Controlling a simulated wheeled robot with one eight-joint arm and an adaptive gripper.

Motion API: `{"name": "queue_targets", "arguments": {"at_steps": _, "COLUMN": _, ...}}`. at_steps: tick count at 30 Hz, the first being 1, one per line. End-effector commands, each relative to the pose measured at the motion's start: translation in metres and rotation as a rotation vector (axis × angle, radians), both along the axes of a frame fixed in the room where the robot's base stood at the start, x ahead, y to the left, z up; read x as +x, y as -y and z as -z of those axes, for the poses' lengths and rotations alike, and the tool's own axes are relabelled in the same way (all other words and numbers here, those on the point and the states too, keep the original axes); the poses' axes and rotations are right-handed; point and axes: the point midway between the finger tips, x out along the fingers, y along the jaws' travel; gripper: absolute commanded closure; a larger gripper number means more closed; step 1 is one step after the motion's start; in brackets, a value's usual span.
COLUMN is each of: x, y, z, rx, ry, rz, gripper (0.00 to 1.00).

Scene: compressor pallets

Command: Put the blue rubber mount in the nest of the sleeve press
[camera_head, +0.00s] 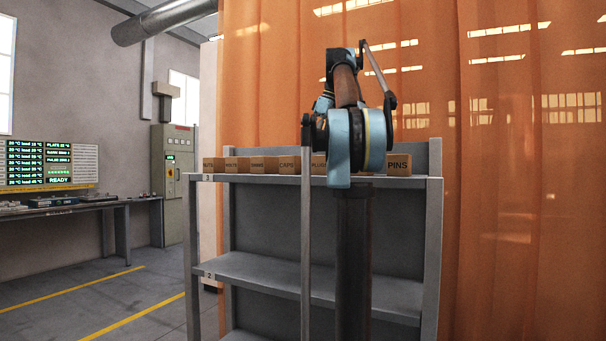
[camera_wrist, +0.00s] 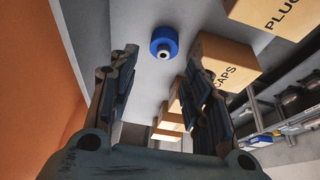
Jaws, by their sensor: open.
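The blue rubber mount (camera_wrist: 164,42) shows in the wrist view as a short blue round piece with a pale ring and dark hole at its middle. It rests on a grey shelf surface near cardboard boxes. My gripper (camera_wrist: 159,60) is open and empty. The mount lies beyond the fingertips, roughly in line with the gap between them and apart from both. In the head view my arm reaches over the shelf and hides both the gripper and the mount. I cannot make out the sleeve press or its nest in either view.
A grey shelf rack (camera_head: 258,180) carries a row of labelled cardboard boxes, including a CAPS box (camera_wrist: 216,66) close to my right finger and a PINS box (camera_head: 398,165). An orange curtain (camera_head: 520,200) hangs behind. Open floor and a bench (camera_head: 75,206) lie at left.

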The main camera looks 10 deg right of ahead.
Motion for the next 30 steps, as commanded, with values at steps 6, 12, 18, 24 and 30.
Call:
{"name": "queue_targets", "arguments": {"at_steps": 6, "x": 0.006, "y": -0.009, "z": 0.026, "rx": 0.000, "ry": 0.000, "rz": 0.000, "gripper": 0.55}}
{"name": "queue_targets", "arguments": {"at_steps": 12, "x": 0.008, "y": -0.012, "z": 0.035, "rx": 0.000, "ry": 0.000, "rz": 0.000, "gripper": 0.55}}
{"name": "queue_targets", "arguments": {"at_steps": 18, "x": 0.011, "y": -0.021, "z": 0.055, "rx": 0.000, "ry": 0.000, "rz": -0.001, "gripper": 0.55}}
{"name": "queue_targets", "arguments": {"at_steps": 24, "x": 0.016, "y": -0.029, "z": 0.076, "rx": 0.000, "ry": 0.000, "rz": -0.001, "gripper": 0.55}}
{"name": "queue_targets", "arguments": {"at_steps": 30, "x": 0.017, "y": -0.031, "z": 0.081, "rx": 0.000, "ry": 0.000, "rz": 0.000, "gripper": 0.55}}
